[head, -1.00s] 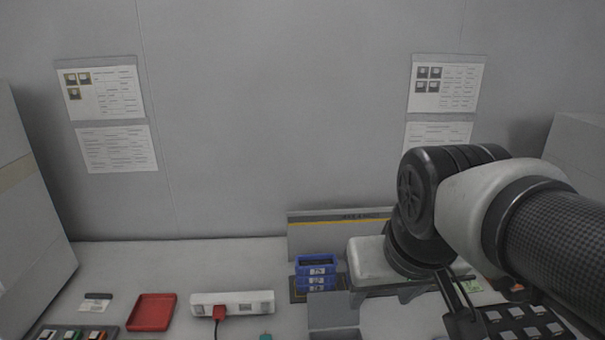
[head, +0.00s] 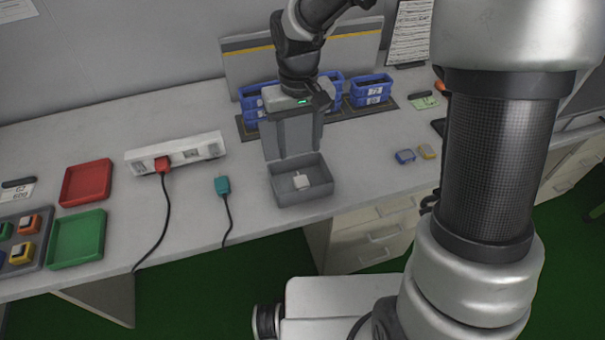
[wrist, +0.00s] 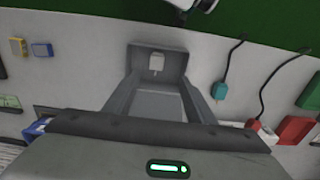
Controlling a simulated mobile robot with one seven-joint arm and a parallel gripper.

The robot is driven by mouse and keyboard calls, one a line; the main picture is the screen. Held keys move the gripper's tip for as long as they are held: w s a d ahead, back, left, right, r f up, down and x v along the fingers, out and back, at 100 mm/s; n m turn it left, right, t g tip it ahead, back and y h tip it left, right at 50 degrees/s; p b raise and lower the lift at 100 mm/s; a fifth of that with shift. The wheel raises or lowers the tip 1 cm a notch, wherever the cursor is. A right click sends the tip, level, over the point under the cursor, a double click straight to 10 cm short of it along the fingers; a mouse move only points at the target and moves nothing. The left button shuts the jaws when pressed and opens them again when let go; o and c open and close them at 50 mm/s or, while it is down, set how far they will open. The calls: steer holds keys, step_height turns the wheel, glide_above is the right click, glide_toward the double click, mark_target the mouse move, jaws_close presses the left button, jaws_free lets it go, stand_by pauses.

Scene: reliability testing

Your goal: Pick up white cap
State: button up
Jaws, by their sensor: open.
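The white cap (head: 301,182) is a small pale block inside the open grey box (head: 283,197) near the front of the table. In the wrist view the white cap (wrist: 156,62) lies near the far wall of the grey box (wrist: 143,50). The exact height of the fingertips above the box is hard to tell.
Blue bins (head: 371,89) stand at the back. A white power strip (head: 175,153) with a red plug, a teal plug (head: 222,185), a red tray (head: 86,183) and a green tray (head: 77,240) lie left. Small blue (head: 405,156) and yellow (head: 427,151) blocks lie right.

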steer(key=b, duration=0.1)
glide_above(302, 182)
steer(key=f, duration=0.7)
steer(key=shift+s+a+f, duration=0.25)
steer(key=shift+s+f, duration=0.05)
steer(key=shift+f, duration=0.05)
steer(key=f, duration=0.2)
steer(key=f+b, duration=0.1)
steer(key=f, duration=0.2)
steer(key=shift+w+d+f+b, duration=0.25)
steer(key=shift+w+f+b, duration=0.05)
steer(key=shift+w+b, duration=0.1)
steer(key=c, duration=1.3)
steer(key=shift+o, duration=0.2)
step_height(302, 182, up, 10)
steer(key=p, duration=0.2)
